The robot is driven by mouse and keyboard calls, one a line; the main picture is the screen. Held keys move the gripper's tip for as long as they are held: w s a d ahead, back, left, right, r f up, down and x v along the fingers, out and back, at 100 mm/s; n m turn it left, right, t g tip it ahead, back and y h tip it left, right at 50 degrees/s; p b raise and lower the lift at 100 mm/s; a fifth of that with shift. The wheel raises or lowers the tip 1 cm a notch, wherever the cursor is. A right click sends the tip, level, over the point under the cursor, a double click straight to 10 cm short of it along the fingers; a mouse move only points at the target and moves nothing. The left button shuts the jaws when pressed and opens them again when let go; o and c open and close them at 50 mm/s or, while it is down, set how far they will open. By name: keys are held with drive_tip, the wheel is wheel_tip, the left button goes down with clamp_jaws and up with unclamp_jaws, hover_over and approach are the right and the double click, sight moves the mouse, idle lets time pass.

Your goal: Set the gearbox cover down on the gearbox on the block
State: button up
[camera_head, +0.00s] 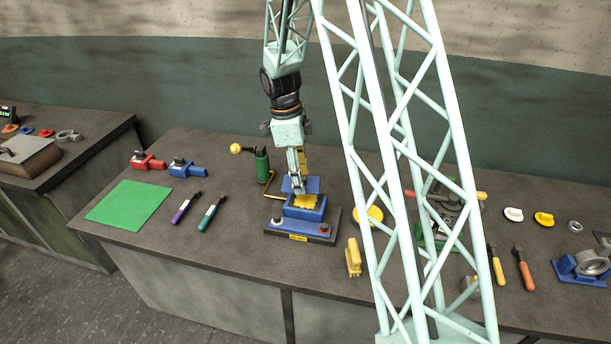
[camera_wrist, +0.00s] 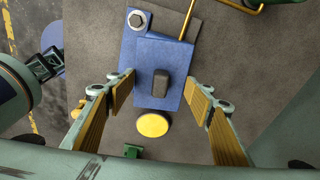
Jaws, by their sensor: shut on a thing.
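The gearbox cover is a blue plate with a dark knob. It shows in the wrist view (camera_wrist: 177,55) between my fingers, and as a small blue plate in the head view (camera_head: 311,185). My gripper (camera_head: 299,182) is shut on the cover's side edges; the fingertips (camera_wrist: 161,82) press from left and right. The gearbox is an open blue box (camera_head: 302,213) with yellow gearing (camera_head: 306,201) showing inside. It sits on a dark block (camera_head: 292,234) with a yellow label. The cover is above and toward the back of the gearbox opening. Any gap between them is hard to judge.
A green cylinder with a yellow-knobbed lever (camera_head: 261,165) stands behind left of the block. A green mat (camera_head: 128,205) and two tools lie left. My lattice column hides part of the bench right.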

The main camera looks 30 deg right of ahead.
sight(307, 201)
drive_tip(key=shift+s+d+f+m, duration=0.1)
drive_tip(key=shift+s+d+m, duration=0.5)
drive_tip(key=shift+m, duration=0.3)
drive_tip(key=shift+w, duration=0.1)
drive_tip(key=shift+f+b, duration=3.1)
drive_tip(key=shift+f, duration=0.1)
drive_tip(key=shift+f+b, duration=0.3)
drive_tip(key=shift+b, duration=0.1)
drive_tip(key=o, duration=1.2)
drive_tip(key=shift+r, duration=0.1)
drive_tip(key=shift+w+a+r, duration=0.2)
drive_tip(key=shift+a+r, duration=0.05)
drive_tip(key=shift+r, duration=1.7)
drive_tip(key=shift+w+a+r, duration=0.2)
drive_tip(key=shift+r, duration=1.75)
drive_tip(key=shift+w+a+r, duration=0.2)
drive_tip(key=shift+a+r, duration=0.05)
drive_tip(key=shift+r, duration=1.7)
